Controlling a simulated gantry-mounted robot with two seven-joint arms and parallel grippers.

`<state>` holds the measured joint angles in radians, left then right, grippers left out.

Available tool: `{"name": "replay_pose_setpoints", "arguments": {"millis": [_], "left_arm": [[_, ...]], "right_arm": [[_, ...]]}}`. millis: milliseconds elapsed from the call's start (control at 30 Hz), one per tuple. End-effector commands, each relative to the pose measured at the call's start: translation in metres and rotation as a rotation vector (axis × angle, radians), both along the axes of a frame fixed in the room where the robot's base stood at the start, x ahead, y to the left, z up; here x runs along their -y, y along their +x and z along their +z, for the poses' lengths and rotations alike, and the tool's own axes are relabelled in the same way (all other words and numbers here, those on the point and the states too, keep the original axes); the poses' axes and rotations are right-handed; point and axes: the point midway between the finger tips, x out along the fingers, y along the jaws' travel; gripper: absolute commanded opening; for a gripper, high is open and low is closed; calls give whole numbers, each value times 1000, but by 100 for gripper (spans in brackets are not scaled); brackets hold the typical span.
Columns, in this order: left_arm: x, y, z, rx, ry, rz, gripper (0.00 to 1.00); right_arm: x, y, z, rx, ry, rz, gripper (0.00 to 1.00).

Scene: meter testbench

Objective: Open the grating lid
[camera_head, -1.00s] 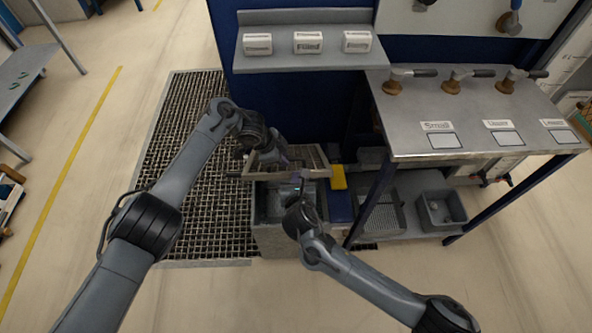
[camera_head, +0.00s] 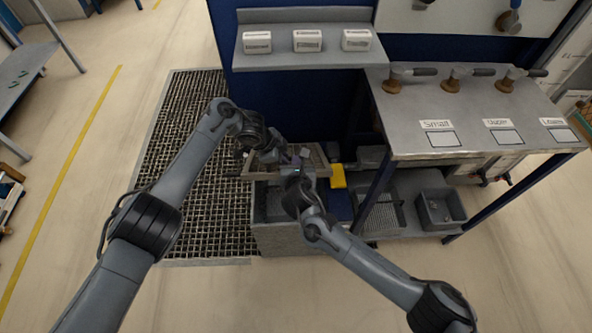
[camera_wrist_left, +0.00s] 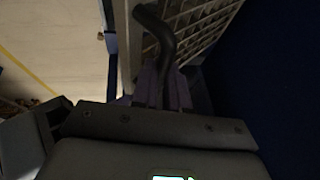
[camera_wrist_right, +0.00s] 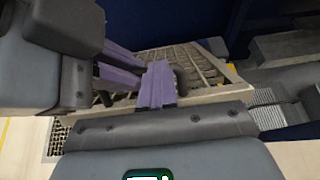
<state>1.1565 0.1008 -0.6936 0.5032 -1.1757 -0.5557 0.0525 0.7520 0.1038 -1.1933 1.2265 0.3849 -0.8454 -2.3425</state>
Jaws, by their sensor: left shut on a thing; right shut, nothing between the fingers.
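The grating lid (camera_head: 316,157) is a light frame with mesh, raised and tilted above the grey bin (camera_head: 275,237) in the head view. It shows in the left wrist view (camera_wrist_left: 205,25) and the right wrist view (camera_wrist_right: 205,65). My left gripper (camera_wrist_left: 163,82) is shut on the lid's dark curved handle (camera_wrist_left: 156,40). My right gripper (camera_wrist_right: 157,75) is shut and empty, its purple fingertips close to the lid's frame beside the left gripper (camera_wrist_right: 122,72). I cannot tell whether the right fingertips touch the lid. My arms hide part of the lid and bin.
A yellow block (camera_head: 338,176) stands right of the bin. A metal workbench (camera_head: 470,110) and its dark leg (camera_head: 374,200) are further right, with a grey tub (camera_head: 441,210) below. A shelf (camera_head: 300,60) overhangs behind. Floor grating (camera_head: 190,150) lies left.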

Motion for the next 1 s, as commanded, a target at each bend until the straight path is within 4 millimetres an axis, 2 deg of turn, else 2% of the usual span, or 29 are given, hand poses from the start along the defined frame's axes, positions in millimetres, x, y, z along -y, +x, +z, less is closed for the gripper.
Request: {"name": "replay_pose_setpoints", "arguments": {"millis": [33, 167, 200, 333, 833, 1000], "left_arm": [[3, -5, -5, -13, -1, -11, 0], [4, -5, -5, -13, -2, -11, 0], [4, -5, -5, -13, -2, -11, 19], [3, -4, -5, -11, -1, -10, 39], [0, -1, 0, -2, -1, -6, 40], [-2, -3, 8, -1, -2, -5, 40]], "right_arm": [[2, 3, 0, 6, 1, -1, 0], [1, 2, -2, 3, 0, 1, 0], [1, 1, -3, 2, 0, 1, 0], [0, 0, -5, -2, -3, 4, 0], [-1, -4, -10, -12, -10, 6, 0], [-1, -4, -11, -12, -11, 7, 0]]}}
